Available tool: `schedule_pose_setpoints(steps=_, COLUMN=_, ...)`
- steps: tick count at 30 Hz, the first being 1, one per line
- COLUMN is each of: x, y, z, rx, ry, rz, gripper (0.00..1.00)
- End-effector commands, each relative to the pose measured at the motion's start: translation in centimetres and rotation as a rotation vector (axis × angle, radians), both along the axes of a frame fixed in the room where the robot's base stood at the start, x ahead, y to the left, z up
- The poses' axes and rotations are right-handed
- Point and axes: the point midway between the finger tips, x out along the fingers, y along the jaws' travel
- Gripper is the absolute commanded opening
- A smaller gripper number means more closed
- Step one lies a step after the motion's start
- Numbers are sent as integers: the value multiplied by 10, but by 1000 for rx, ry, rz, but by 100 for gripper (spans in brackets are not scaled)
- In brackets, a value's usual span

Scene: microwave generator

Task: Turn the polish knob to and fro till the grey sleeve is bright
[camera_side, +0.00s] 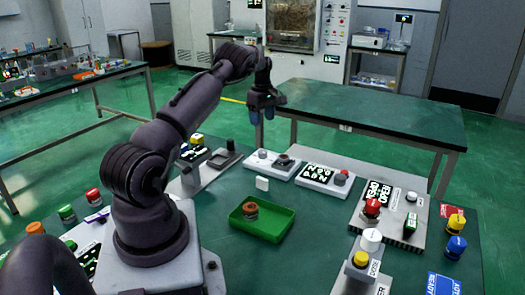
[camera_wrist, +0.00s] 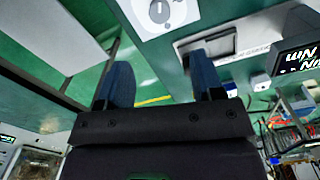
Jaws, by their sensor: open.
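My gripper (camera_side: 262,113) hangs above the far part of the green bench, its two blue fingers apart and empty. They also show in the wrist view (camera_wrist: 160,85). A white panel (camera_side: 263,166) with a round knob and a dark grey piece (camera_side: 284,160) stands below it. Another panel has a display (camera_side: 315,173) and a grey knob (camera_side: 341,177). In the wrist view a round grey dial (camera_wrist: 160,11) sits on a white plate beyond the fingers. No label reading polish is legible. I cannot tell which piece is the grey sleeve, or how bright it is.
A green tray (camera_side: 276,228) holds a brown-orange cylinder (camera_side: 250,210). A grey fixture (camera_side: 188,183) stands left of the panels. Button boxes with a red button (camera_side: 372,207) and yellow button (camera_side: 361,258) stand right.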

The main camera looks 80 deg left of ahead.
Motion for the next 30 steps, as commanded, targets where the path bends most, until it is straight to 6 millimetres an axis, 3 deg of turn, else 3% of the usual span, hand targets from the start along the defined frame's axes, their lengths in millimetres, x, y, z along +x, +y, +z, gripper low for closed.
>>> schedule_pose_setpoints(steps=5, x=0, y=-1, z=-23, rx=-2, ry=2, rz=3, gripper=61)
schedule_pose_setpoints(steps=18, x=0, y=0, z=-108, rx=0, ry=1, rz=1, gripper=61)
schedule_pose_setpoints(steps=24, x=0, y=0, z=-124, rx=2, ry=0, rz=1, gripper=61)
schedule_pose_setpoints(steps=30, x=0, y=0, z=-127, rx=2, ry=0, rz=0, gripper=61)
